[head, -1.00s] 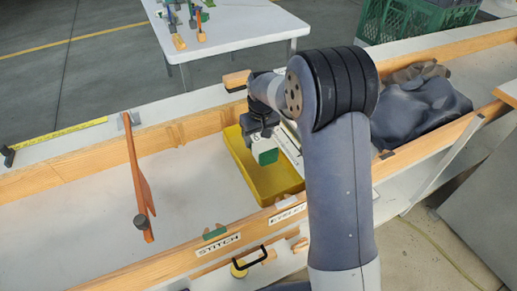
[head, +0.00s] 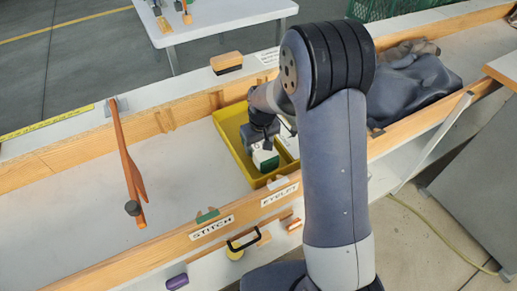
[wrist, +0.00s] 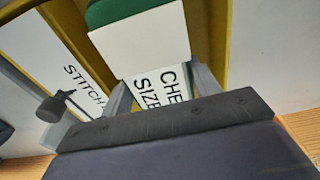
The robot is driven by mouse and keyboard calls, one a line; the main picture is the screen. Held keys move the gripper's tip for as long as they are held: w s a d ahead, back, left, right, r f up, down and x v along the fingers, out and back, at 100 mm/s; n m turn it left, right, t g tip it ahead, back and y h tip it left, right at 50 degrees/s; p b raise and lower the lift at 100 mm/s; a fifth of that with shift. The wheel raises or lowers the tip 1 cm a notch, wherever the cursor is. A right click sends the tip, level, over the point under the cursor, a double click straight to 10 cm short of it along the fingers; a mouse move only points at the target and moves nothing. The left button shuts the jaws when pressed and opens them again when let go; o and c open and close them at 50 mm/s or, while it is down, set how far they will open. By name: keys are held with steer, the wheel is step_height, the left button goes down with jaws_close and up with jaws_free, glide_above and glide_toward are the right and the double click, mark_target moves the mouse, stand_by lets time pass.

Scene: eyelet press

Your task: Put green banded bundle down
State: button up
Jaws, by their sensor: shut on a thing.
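The green banded bundle (head: 266,161) is a small white block with a green part. My gripper (head: 264,146) is shut on it, in the left part of a yellow tray (head: 232,152) with a divider. I cannot tell whether the bundle touches the tray floor. In the wrist view the bundle (wrist: 152,42) shows its white face and green top edge beyond the two fingers (wrist: 160,92). White printed surfaces reading "STITCH" (wrist: 82,85) and "CHE… SIZE" (wrist: 160,88) lie near it. My arm hides part of the tray's right side.
Wooden rails edge the long white bench (head: 75,205). STITCH (head: 212,227) and EYELET (head: 279,195) labels mark the front rail. Dark cloth (head: 410,85) lies at right. A wooden-topped block (head: 226,63) sits behind the tray.

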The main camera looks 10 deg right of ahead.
mark_target(261, 146)
steer(key=shift+f, duration=1.15)
steer(key=shift+f, duration=0.25)
steer(key=o, duration=1.2)
steer(key=shift+r, duration=0.1)
steer(key=r, duration=0.4)
steer(key=s+r, duration=0.1)
steer(key=r, duration=0.7)
steer(key=shift+s+d+r+p, duration=0.1)
steer(key=shift+s+d+p, duration=0.1)
steer(key=shift+d+p, duration=0.15)
